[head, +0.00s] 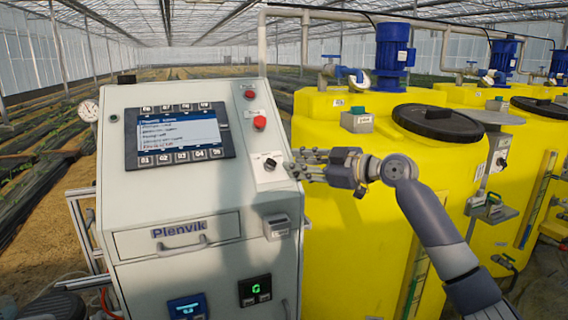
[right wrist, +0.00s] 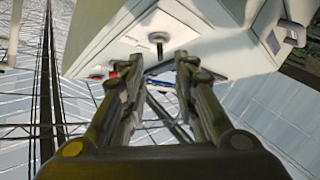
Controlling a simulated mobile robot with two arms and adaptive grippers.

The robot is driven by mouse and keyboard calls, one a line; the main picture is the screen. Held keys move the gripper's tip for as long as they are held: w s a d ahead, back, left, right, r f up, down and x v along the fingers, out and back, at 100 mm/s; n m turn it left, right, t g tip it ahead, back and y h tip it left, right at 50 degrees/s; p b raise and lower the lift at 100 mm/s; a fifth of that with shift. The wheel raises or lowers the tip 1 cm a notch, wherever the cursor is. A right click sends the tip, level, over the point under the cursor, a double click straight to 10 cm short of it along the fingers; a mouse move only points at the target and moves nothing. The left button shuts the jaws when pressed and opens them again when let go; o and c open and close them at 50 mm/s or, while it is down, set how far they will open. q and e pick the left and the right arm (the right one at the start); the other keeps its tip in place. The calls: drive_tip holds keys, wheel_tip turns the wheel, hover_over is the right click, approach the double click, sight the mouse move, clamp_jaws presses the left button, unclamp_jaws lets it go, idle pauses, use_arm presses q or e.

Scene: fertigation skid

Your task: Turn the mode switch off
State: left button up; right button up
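The mode switch (head: 270,163) is a small black knob on a white plate on the sloping face of the grey control cabinet, right of the display. In the right wrist view the dark knob (right wrist: 157,38) stands out from its pale plate, ahead of the fingertips. My right gripper (head: 291,165) comes in from the right, with its fingertips just right of the knob. In the right wrist view my right gripper (right wrist: 157,65) has its fingers apart, with nothing between them. I cannot tell whether a fingertip touches the plate. My left gripper is not in view.
A red button (head: 260,122) and a smaller red part (head: 250,94) sit above the switch. The display with keys (head: 180,134) is to its left. A small grey box (head: 276,227) juts out below. Yellow tanks (head: 350,220) stand close on the right.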

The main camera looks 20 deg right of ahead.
drive_tip(key=v, duration=0.5)
drive_tip(key=shift+s, duration=0.15)
drive_tip(key=shift+d, duration=0.1)
